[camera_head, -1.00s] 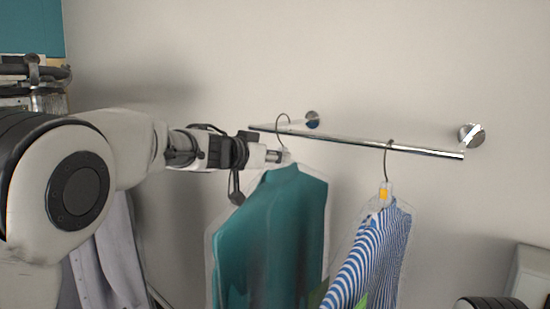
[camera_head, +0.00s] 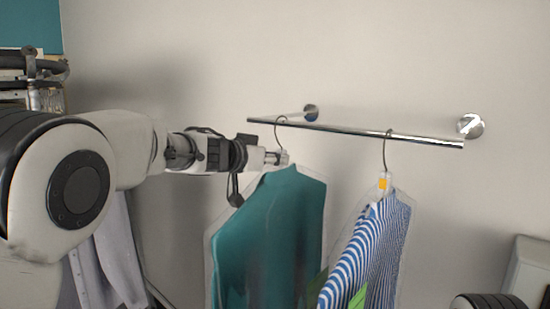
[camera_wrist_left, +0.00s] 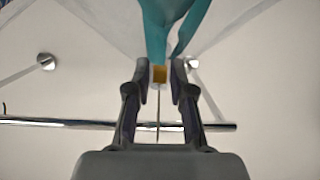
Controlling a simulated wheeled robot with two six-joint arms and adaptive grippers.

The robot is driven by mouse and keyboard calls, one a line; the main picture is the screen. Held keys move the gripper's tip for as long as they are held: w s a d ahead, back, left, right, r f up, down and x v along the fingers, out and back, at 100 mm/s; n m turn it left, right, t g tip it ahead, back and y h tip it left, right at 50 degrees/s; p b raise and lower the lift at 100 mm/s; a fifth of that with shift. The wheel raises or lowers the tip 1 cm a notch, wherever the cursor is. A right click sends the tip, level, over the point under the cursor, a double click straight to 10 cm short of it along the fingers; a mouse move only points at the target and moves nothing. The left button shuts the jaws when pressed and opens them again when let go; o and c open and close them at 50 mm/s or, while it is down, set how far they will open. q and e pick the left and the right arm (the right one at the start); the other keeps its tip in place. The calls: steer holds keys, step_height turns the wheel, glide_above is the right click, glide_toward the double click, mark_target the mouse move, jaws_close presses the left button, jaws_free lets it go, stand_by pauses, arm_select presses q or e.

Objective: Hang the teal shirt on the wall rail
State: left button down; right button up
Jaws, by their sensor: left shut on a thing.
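The teal shirt (camera_head: 270,235) hangs in a clear cover below my left gripper (camera_head: 280,158). My left gripper is shut on the neck of its hanger, and in the left wrist view its fingers (camera_wrist_left: 158,75) close around an orange tag there. The hanger's thin hook (camera_head: 284,137) rises to the left part of the wall rail (camera_head: 340,129). Its curved top looks just over the bar, but contact cannot be told. In the left wrist view the hook crosses the rail (camera_wrist_left: 75,124). My right gripper is out of view.
A blue-and-white striped shirt (camera_head: 370,245) in a clear cover hangs on the rail to the right of the teal shirt. Round wall mounts (camera_head: 470,125) hold the rail. A pale grey shirt (camera_head: 105,255) hangs at the lower left, partly behind my arm.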

arm_select(q)
steer(key=shift+f, duration=0.1)
steer(key=c, duration=0.9)
jaws_free()
steer(key=shift+c, duration=0.2)
steer(key=shift+s, duration=0.1)
steer(key=v, duration=1.2)
steer(key=shift+o, duration=1.1)
steer(key=shift+d, duration=0.1)
